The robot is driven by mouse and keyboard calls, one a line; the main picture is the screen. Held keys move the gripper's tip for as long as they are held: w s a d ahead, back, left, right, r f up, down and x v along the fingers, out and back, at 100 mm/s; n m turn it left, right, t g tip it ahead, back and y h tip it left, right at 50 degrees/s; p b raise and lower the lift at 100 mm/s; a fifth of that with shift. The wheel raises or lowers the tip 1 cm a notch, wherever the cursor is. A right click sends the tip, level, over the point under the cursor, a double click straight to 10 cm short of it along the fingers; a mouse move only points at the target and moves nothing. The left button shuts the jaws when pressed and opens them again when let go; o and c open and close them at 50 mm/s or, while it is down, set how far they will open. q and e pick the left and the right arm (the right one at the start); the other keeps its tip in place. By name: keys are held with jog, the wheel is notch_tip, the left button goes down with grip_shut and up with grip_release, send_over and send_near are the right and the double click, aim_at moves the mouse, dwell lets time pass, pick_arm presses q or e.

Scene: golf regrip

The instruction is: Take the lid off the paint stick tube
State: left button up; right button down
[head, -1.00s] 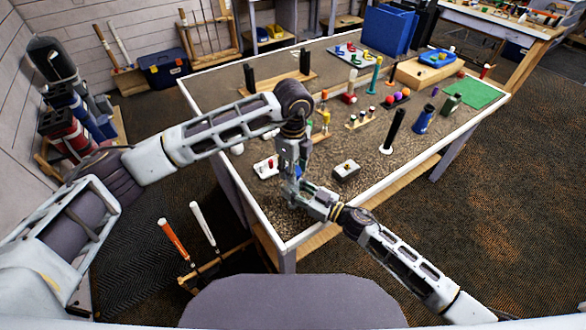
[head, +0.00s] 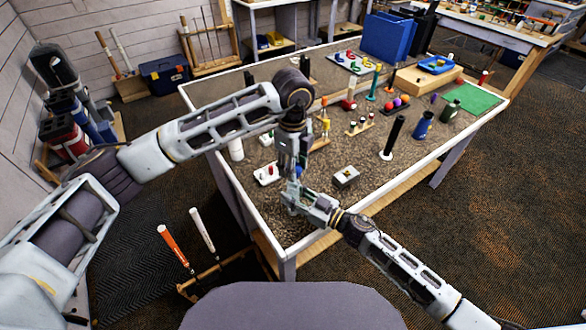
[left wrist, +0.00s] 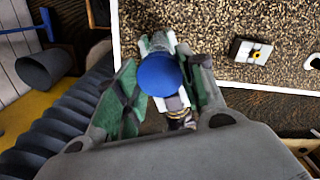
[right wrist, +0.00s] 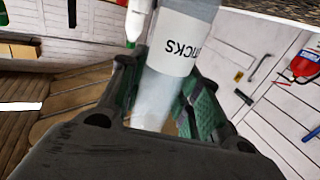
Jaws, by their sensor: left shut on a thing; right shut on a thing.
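The paint stick tube shows in the right wrist view as a pale grey cylinder (right wrist: 165,85) with a white label reading "STICKS". My right gripper (right wrist: 158,100) is shut around its body. The tube's round blue lid (left wrist: 160,74) faces the camera in the left wrist view, between the fingers of my left gripper (left wrist: 165,88), which is shut on it. In the head view my left gripper (head: 290,172) comes from above and my right gripper (head: 305,200) is just below it, over the table's near corner. Whether the lid is apart from the tube cannot be told.
A small grey box (head: 346,178) sits on the table right of the grippers, and a white block with a red piece (head: 267,174) sits left. A black upright cylinder (head: 393,138) stands farther right. Two upright grips (head: 172,246) stand in a floor rack below.

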jog(key=c, duration=0.9)
grip_release()
jog(key=shift+c, duration=0.2)
jog(key=shift+v, duration=6)
